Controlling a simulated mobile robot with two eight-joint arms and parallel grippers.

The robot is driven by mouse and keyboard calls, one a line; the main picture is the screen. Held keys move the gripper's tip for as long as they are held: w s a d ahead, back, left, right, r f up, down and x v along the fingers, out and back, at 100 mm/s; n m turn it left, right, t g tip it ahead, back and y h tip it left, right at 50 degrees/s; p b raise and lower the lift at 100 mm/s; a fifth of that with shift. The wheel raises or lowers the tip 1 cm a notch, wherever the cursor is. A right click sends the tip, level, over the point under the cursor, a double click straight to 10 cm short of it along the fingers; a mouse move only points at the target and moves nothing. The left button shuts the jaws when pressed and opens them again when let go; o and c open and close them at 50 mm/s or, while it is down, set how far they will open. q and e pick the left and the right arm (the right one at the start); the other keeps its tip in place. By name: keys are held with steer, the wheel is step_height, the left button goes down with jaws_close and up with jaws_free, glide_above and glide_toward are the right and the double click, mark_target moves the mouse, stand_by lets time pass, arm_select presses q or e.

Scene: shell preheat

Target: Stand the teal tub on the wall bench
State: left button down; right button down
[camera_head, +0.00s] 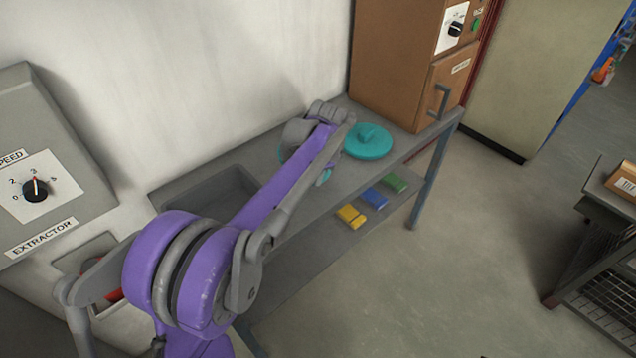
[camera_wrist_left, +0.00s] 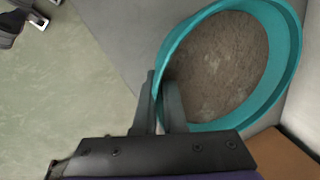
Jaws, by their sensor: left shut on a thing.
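The teal tub (camera_wrist_left: 290,62) shows large in the left wrist view, round and open, with brown grainy matter inside. In the head view only slivers of the tub (camera_head: 325,177) show past my left arm. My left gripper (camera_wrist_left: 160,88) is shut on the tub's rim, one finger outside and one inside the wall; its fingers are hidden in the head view. The tub is over the grey wall bench (camera_head: 405,144); whether its base touches the top cannot be told. My right gripper is in neither view.
A sunken basin (camera_head: 205,192) is at the left. Several coloured blocks (camera_head: 374,197) lie on the lower shelf. A dark rack (camera_head: 600,245) stands right, across open floor.

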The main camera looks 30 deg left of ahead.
mark_target(316, 195)
arm_select(q)
steer(key=shift+s+d+x, duration=0.1)
steer(key=shift+x, duration=0.6)
steer(key=shift+s+d+x, duration=0.1)
steer(key=shift+d+x, duration=0.05)
steer(key=shift+x, duration=0.6)
steer(key=shift+s+d+x, duration=0.1)
steer(key=shift+s+x, duration=0.05)
steer(key=shift+x, duration=0.55)
steer(key=shift+f, duration=0.15)
steer(key=shift+f, duration=0.15)
steer(key=c, duration=1)
jaws_free()
steer(key=v, duration=1.3)
steer(key=s+d+f+n+t, duration=0.1)
steer(key=s+d+f+n, duration=0.1)
steer(key=s, duration=0.6)
steer(key=s+d+f+n+t+h, duration=0.1)
steer(key=s+d+f+n, duration=0.2)
steer(key=s, duration=0.6)
steer(key=s+d+f+n+t+h, duration=0.1)
steer(key=s+d+f+n, duration=0.2)
steer(key=s+f, duration=0.3)
steer(key=s, duration=0.3)
steer(key=shift+p, duration=0.3)
